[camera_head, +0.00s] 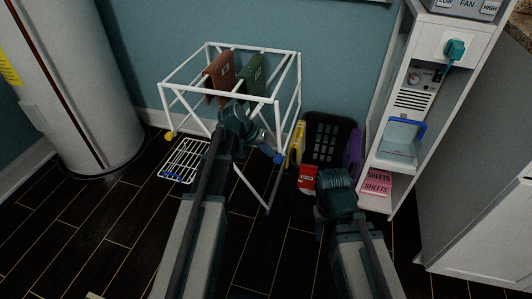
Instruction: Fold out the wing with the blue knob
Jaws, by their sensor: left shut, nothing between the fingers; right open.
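A white drying rack (226,97) stands against the blue wall, with a brown cloth (219,76) and a green cloth (250,74) over its top. A blue knob (278,158) shows at its lower right front, and a yellow knob (168,135) at its left. A white wire grid panel (184,160) with a blue edge lies low at the left; whether it joins the rack is unclear. My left gripper (243,124) is shut and empty at the rack's front, up and left of the blue knob. My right gripper (336,184) is open, right of the rack; its fingertips are unclear.
A black basket (327,139) stands right of the rack, with a red box (307,178), a yellow item (296,144) and a purple item (354,151) around it. A white shelf unit (377,199) stands at the right, a white tank (75,85) at the left. Dark floor is clear in front.

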